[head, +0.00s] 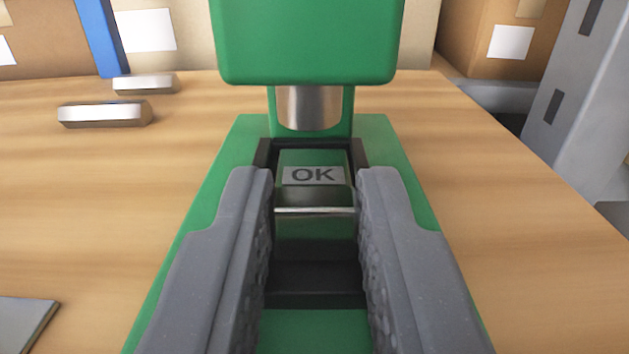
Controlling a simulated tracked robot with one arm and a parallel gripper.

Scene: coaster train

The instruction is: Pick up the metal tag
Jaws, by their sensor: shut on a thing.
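The metal tag (314,176) is a small grey plate stamped "OK", with a bright front edge, in the middle of the head view. It lies between the tips of my gripper (314,190), whose two grey fingers are shut on its left and right sides. The tag is at the dark-framed recess in the base of a green press (398,150), below its metal ram (309,107). I cannot tell whether the tag still touches the recess.
The press head (306,40) overhangs just beyond my fingertips. Two metal bars (103,114) (146,84) lie on the wooden table (90,210) at the left. A grey plate (22,322) is at the lower left. Cardboard boxes (475,35) and a grey metal post (585,90) stand behind.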

